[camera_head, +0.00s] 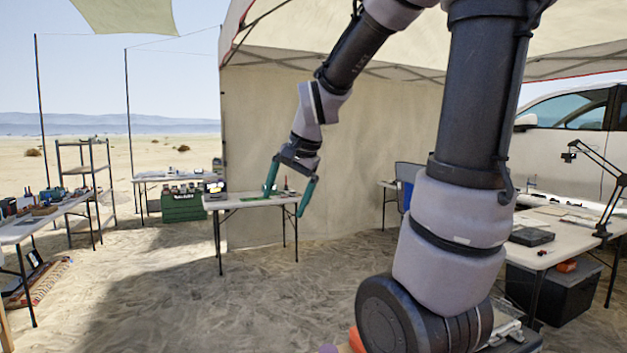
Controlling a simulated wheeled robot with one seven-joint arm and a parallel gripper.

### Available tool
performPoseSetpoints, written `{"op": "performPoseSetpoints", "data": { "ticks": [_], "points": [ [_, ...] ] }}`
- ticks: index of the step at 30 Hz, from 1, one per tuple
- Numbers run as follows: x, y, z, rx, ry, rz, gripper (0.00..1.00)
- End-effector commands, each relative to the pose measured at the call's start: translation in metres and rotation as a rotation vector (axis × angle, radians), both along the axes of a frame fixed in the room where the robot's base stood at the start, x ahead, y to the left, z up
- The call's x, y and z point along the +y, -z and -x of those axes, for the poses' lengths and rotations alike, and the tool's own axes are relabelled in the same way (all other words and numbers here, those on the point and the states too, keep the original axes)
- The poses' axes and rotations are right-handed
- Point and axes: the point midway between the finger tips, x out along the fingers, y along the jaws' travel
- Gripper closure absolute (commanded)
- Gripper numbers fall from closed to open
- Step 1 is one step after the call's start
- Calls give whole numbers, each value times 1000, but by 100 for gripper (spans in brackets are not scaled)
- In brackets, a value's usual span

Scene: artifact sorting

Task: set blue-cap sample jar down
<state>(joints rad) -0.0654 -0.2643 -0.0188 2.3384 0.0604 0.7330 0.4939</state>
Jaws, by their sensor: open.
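My gripper (287,194) hangs at the end of my arm in the head view, with its two green fingers spread wide apart. Nothing shows held between them. In the picture the fingers overlap the small white folding table (250,201) in the middle; I cannot tell how far they are from its top. A small dark upright item (286,187) shows between the fingers, too small to identify. I cannot make out a blue-cap sample jar anywhere in this view.
A cluttered table (25,232) stands at the left beside a metal shelf (77,170). A green crate (183,207) sits under a back table. At the right are a long table (545,256), a desk lamp (603,180) and a dark bin (548,292). Open sand lies in the middle.

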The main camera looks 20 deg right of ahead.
Motion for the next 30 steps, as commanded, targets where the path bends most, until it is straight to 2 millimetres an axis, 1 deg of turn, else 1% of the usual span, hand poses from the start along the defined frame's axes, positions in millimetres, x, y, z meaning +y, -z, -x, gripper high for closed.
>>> {"op": "performPoseSetpoints", "data": {
  "ticks": [1, 3, 6, 9, 12, 15, 17, 30],
  "points": [
    [-3, -16, 20, -45, -47, 22, 0],
    [-6, -31, 45, -92, -121, 59, 0],
    [-10, -46, 78, -153, -214, 115, 0],
    [-11, -53, 103, -199, -287, 164, 0],
    [-13, -57, 120, -229, -337, 198, 0],
    [-13, -58, 128, -243, -361, 216, 0],
    [-13, -58, 130, -245, -367, 220, 0],
    [-13, -58, 129, -245, -368, 220, 0]
  ]
}}
